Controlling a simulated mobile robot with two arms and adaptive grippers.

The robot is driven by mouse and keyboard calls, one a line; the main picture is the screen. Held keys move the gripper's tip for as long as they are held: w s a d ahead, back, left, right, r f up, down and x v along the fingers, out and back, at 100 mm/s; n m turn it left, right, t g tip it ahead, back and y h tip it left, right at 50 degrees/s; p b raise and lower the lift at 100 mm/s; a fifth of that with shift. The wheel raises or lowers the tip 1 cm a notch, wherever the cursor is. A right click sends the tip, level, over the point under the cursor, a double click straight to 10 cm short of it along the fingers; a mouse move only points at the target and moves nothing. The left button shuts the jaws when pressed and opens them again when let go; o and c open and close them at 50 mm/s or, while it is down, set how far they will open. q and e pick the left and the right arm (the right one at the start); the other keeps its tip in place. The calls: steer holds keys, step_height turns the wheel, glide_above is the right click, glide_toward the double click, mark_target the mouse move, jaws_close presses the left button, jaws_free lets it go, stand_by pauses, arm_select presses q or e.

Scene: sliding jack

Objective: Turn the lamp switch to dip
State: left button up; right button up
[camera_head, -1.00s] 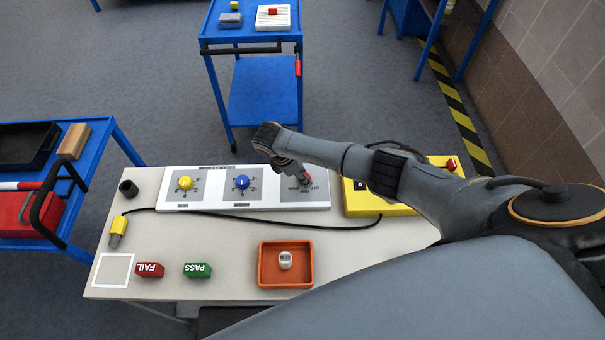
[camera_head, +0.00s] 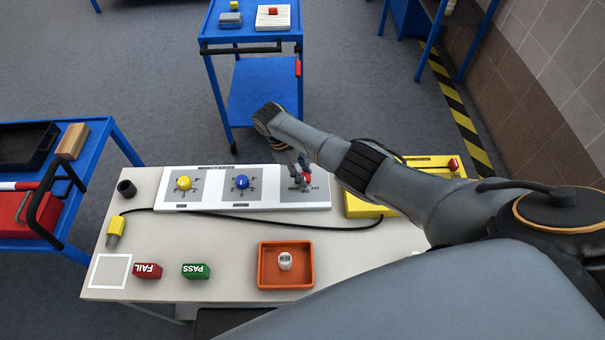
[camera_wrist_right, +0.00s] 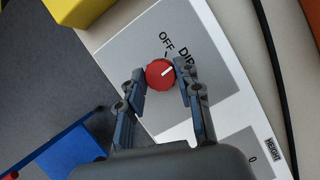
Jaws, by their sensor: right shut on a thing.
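The red lamp switch knob (camera_wrist_right: 160,74) sits on a grey plate of the white panel (camera_head: 253,206), with the words OFF and DIP printed beside it in the right wrist view. Its white pointer line slants up and right, closer to the direction of DIP than of OFF. My right gripper (camera_wrist_right: 163,82) is shut on the knob, one finger on each side of it. A finger partly covers the end of the word DIP. In the head view my right gripper (camera_head: 303,179) is over the panel's right end and partly hides the knob. My left gripper is out of view.
A yellow knob (camera_head: 184,183) and a blue knob (camera_head: 241,182) are left of the red one. A yellow box (camera_head: 440,165) stands close on the right. A black cable (camera_head: 290,226) crosses in front. An orange tray (camera_head: 286,285) and red and green blocks lie nearer.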

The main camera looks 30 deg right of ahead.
steer(key=shift+m, duration=0.4)
steer(key=shift+y, duration=0.3)
steer(key=o, duration=1.1)
steer(key=shift+o, duration=0.2)
steer(key=shift+r, duration=0.1)
steer(key=v, duration=1.2)
steer(key=shift+w+a, duration=0.1)
